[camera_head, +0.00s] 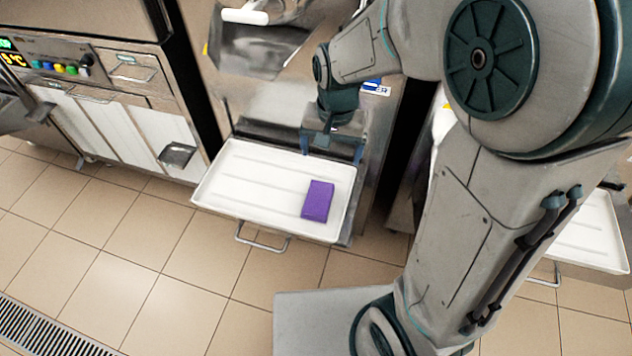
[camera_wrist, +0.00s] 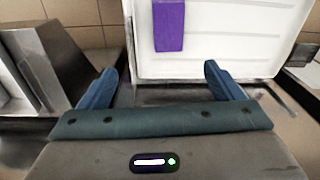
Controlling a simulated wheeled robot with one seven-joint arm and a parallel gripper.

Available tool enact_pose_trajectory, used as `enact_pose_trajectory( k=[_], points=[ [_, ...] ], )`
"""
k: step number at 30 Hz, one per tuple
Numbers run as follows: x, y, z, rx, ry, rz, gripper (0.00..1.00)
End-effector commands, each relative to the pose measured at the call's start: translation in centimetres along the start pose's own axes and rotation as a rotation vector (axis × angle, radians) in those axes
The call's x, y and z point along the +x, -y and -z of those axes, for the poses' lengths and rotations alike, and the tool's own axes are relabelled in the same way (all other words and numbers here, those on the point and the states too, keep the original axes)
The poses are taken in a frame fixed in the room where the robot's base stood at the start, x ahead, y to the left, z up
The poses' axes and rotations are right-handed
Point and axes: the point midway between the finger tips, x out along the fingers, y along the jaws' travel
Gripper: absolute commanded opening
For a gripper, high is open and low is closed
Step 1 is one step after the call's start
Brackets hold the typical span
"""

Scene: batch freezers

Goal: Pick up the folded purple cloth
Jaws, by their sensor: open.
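The folded purple cloth (camera_head: 318,201) lies flat on a white tray (camera_head: 237,207), near the tray's front right part. In the wrist view the cloth (camera_wrist: 169,25) shows at the top, left of the middle, beyond my fingertips and partly cut off by the frame edge. My gripper (camera_head: 332,148) is over the tray's back edge, behind the cloth and apart from it. In the wrist view my gripper (camera_wrist: 158,85) has its two blue fingers spread wide with nothing between them.
The tray sticks out from a steel machine and has a handle (camera_head: 262,240) at its front. Another machine with coloured knobs (camera_head: 58,68) stands at the left. A second white tray (camera_head: 590,235) is at the right. The tiled floor in front is clear, with a drain grate (camera_head: 50,330).

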Motion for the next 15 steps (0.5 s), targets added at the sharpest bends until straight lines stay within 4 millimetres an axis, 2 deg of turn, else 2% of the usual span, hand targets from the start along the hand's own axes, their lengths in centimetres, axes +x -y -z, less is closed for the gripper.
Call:
enact_pose_trajectory(
  k=[1,3,6,11,15],
  points=[
    [2.4,0.9,0.2,0.009,0.014,-0.012,0.87],
    [3.9,2.0,0.5,0.026,0.023,-0.021,0.87],
    [5.3,2.9,0.8,0.044,0.031,-0.031,0.87],
    [7.0,3.3,0.8,0.054,0.038,-0.038,0.87],
    [9.7,3.2,0.6,0.054,0.039,-0.040,0.87]
  ],
)
